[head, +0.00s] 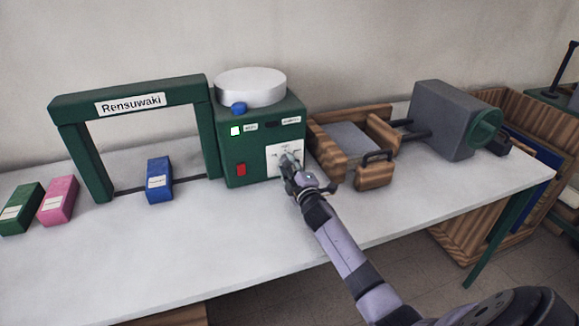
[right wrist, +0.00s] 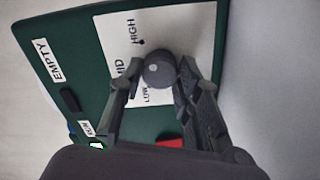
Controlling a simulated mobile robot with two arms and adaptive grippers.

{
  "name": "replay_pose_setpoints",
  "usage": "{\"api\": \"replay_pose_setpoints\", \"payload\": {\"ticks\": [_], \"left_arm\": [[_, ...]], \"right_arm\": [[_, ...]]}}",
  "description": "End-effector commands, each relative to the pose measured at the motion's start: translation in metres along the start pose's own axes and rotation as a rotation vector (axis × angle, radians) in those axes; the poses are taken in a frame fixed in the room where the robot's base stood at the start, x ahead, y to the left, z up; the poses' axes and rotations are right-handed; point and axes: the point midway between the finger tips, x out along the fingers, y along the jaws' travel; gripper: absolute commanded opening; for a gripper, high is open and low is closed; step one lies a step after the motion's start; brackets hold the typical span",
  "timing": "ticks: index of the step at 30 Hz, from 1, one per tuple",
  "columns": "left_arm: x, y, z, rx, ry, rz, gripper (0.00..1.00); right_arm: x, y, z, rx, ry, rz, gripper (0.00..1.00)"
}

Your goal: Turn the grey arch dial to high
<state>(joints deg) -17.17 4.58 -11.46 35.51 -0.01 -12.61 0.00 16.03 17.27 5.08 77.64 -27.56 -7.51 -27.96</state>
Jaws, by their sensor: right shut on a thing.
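The grey dial (right wrist: 160,68) sits on a white plate (right wrist: 185,35) marked LOW, MID and HIGH, on the front of the green box (head: 255,130) beside the arch. My right gripper (head: 289,160) reaches the plate from the front right and hides most of the dial in the head view. In the right wrist view, its fingers (right wrist: 158,78) are closed on the dial from both sides. A pale dot shows on the dial's face, left of its middle; I cannot tell for sure which mark it points to. My left gripper is not in view.
A green arch (head: 135,100) labelled Rensuwaki spans a blue block (head: 159,180). Pink (head: 58,200) and green (head: 21,208) blocks lie at left. A wooden tray (head: 330,155) and a grey machine (head: 440,120) stand right of the box. The table's front is clear.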

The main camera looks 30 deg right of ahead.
Motion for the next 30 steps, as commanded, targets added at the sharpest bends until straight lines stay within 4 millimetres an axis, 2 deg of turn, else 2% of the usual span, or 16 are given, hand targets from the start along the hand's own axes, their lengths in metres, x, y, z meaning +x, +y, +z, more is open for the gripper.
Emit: {"api": "replay_pose_setpoints", "payload": {"ticks": [6,7,15,25,30], "left_arm": [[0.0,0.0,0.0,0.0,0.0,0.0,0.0],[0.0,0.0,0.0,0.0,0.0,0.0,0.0],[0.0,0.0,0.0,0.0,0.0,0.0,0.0],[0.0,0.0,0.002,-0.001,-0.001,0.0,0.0],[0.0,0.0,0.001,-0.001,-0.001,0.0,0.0]], "right_arm": [[0.0,-0.002,0.001,0.003,-0.002,-0.003,0.03],[0.0,-0.002,0.001,0.002,-0.002,-0.003,0.31],[0.0,-0.001,0.0,0.001,-0.001,-0.002,0.49],[-0.001,-0.001,0.0,0.0,0.0,-0.001,0.51],[-0.015,-0.001,0.0,-0.002,0.001,-0.001,0.51]]}}
